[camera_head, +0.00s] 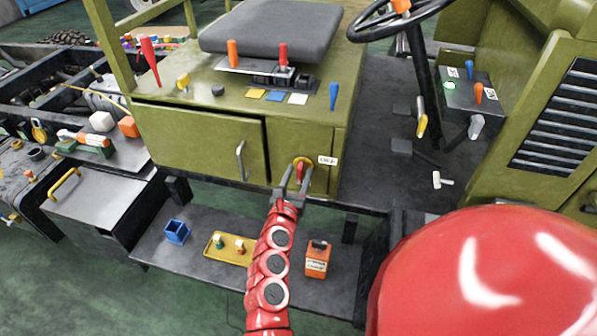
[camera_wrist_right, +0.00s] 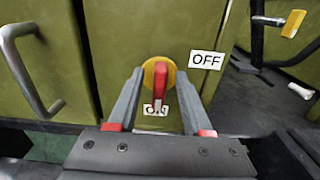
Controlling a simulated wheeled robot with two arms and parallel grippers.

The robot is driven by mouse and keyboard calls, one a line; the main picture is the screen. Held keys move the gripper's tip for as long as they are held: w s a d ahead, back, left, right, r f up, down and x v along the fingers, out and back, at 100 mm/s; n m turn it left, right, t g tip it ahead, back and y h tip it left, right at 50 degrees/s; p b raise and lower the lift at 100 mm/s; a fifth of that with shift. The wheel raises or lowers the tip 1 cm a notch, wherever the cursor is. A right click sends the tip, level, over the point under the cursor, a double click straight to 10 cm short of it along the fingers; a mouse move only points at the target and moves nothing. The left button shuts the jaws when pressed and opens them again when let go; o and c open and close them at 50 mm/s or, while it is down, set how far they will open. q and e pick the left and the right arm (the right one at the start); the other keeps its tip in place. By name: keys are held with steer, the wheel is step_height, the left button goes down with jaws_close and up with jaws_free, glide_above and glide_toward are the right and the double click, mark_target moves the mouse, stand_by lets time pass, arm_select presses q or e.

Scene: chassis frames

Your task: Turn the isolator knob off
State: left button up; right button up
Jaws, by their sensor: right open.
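The isolator knob (camera_wrist_right: 160,83) is a red lever on a round yellow plate (camera_wrist_right: 150,76), set in the olive panel. It stands nearly vertical, its lower end over the partly covered ON label (camera_wrist_right: 149,110). The OFF label (camera_wrist_right: 207,60) is to its right. My right gripper (camera_wrist_right: 161,77) is open, with one grey finger on each side of the lever; whether a finger touches it I cannot tell. In the head view, the right gripper (camera_head: 295,172) is in front of the knob (camera_head: 300,171). My left gripper is not in view.
A cabinet door handle (camera_head: 240,160) is left of the knob. Below, a shelf (camera_head: 205,228) holds a blue box (camera_head: 177,232), a yellow tray (camera_head: 212,252) and an orange box (camera_head: 317,262). The seat (camera_head: 270,30) is above. A steering wheel (camera_head: 437,8) is at upper right.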

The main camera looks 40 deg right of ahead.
steer(key=shift+d, duration=0.1)
jaws_close()
steer(key=shift+w, duration=0.1)
stand_by(0.5)
steer(key=shift+w+a+f+n+p, duration=0.2)
steer(key=shift+n+p, duration=0.25)
steer(key=shift+n, duration=2.5)
steer(key=shift+w+a+f+n+p, duration=0.15)
steer(key=shift+f+n+p, duration=0.25)
steer(key=shift+n, duration=2.5)
steer(key=shift+w+a+f+n+p, duration=0.2)
steer(key=shift+n+p, duration=0.3)
steer(key=shift+n, duration=2.75)
jaws_free()
